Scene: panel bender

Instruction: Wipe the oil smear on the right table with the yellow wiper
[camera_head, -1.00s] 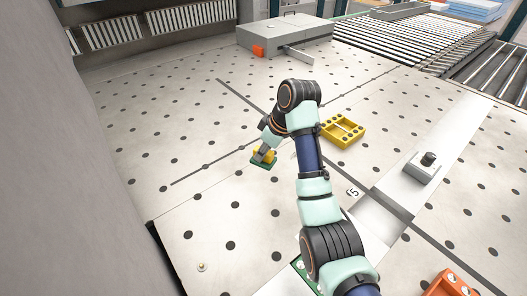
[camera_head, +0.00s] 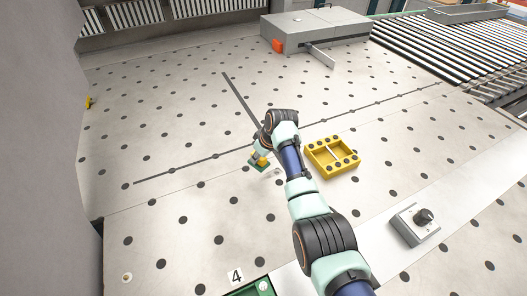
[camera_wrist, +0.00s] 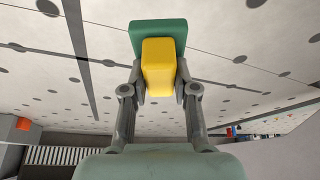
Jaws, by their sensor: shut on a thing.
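The yellow wiper (camera_wrist: 158,62) has a yellow grip block and a green pad. My gripper (camera_wrist: 160,84) is shut on the yellow block, with one finger on each side. In the head view the wiper (camera_head: 259,163) is low at the table (camera_head: 190,130), left of my arm; whether its pad touches the surface is unclear. A faint pale mark (camera_head: 277,172) lies on the table just right of the wiper; I cannot tell whether it is the oil smear.
A yellow tray (camera_head: 333,156) stands right of my arm. A grey box with a black knob (camera_head: 415,224) is at the lower right. A grey machine unit (camera_head: 315,32) and rollers (camera_head: 435,60) are at the back. The perforated table left of the wiper is mostly clear.

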